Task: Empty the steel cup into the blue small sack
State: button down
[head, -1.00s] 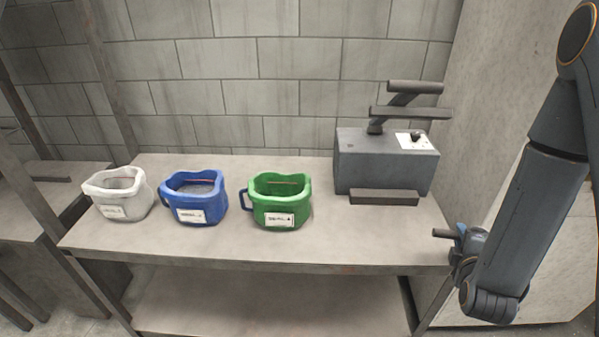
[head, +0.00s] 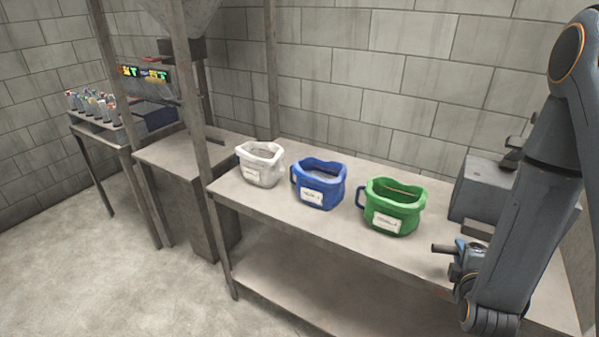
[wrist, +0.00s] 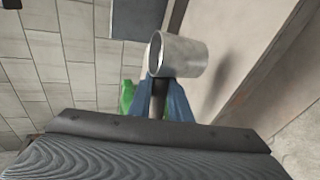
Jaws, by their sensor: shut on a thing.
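The blue small sack (head: 308,196) stands open on the bench in the head view, with a white label on its front. It is between a white sack and a green sack. In the wrist view the steel cup (wrist: 184,56) is a shiny metal cylinder lying sideways to the picture beyond the fingers. My gripper (wrist: 160,98) is shut on the cup's dark handle. In the head view my gripper (head: 466,258) is at the lower right, right of the sacks and apart from them. I cannot make out the cup's body there, nor its contents in either view.
The white sack (head: 259,174) and green sack (head: 384,216) flank the blue one on the bench (head: 300,225). A grey machine (head: 478,190) stands at the bench's right. Upright posts (head: 187,90) rise at its left end. Open floor (head: 110,270) lies front left.

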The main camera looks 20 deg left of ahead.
aim_at(319, 183)
jog(key=u, duration=1.25)
jog(key=i, duration=0.3)
